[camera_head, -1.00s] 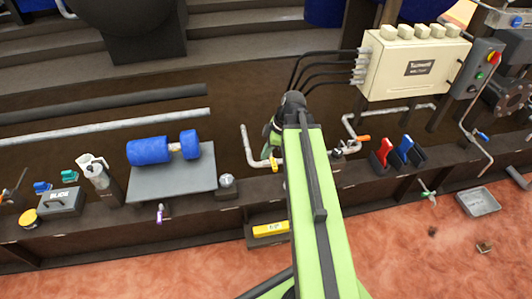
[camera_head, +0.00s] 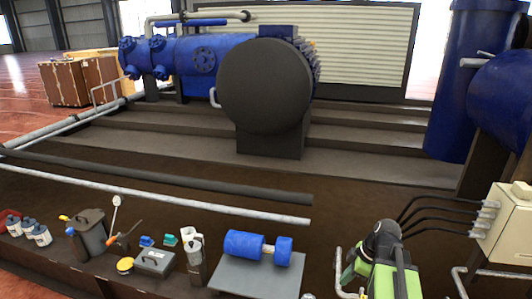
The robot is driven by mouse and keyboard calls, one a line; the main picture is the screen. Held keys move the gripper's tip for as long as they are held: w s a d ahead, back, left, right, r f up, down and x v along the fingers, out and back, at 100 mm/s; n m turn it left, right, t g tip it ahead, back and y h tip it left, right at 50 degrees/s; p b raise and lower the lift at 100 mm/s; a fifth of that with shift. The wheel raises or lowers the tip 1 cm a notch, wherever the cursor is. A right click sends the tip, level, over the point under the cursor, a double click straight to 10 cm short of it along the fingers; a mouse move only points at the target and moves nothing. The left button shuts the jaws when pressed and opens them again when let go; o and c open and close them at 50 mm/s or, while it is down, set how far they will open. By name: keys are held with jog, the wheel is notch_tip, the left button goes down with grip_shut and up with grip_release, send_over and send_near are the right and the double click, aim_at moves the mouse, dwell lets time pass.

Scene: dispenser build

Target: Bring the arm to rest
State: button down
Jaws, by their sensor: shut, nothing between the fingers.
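My green and black arm shows at the lower right of the head view, cut by the bottom edge. Its black joint is its highest visible part, and a green link shows just left of it, pointing down. My gripper and its fingers cannot be seen.
A blue roller on a grey plate (camera_head: 262,278) stands left of my arm. A cream box with cables (camera_head: 508,232) is to its right. Left on the bench are a grey box (camera_head: 154,262), a white jug (camera_head: 190,240) and a dark bin (camera_head: 90,230). Blue machinery (camera_head: 200,62) stands behind.

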jog(key=s+a+f+m+g+h, duration=0.1)
jog(key=a+m+g+h, duration=0.15)
jog(key=a, duration=1.35)
notch_tip(320, 180, up, 22)
jog(key=d+m+h+p, duration=0.1)
jog(key=m+p, duration=0.9)
jog(key=p, duration=1.2)
jog(key=shift+s+d+r+m+t+p, duration=0.15)
jog(key=shift+s+d+m+t+p, duration=0.2)
jog(key=shift+s+d+t, duration=0.1)
jog(key=shift+a, duration=0.1)
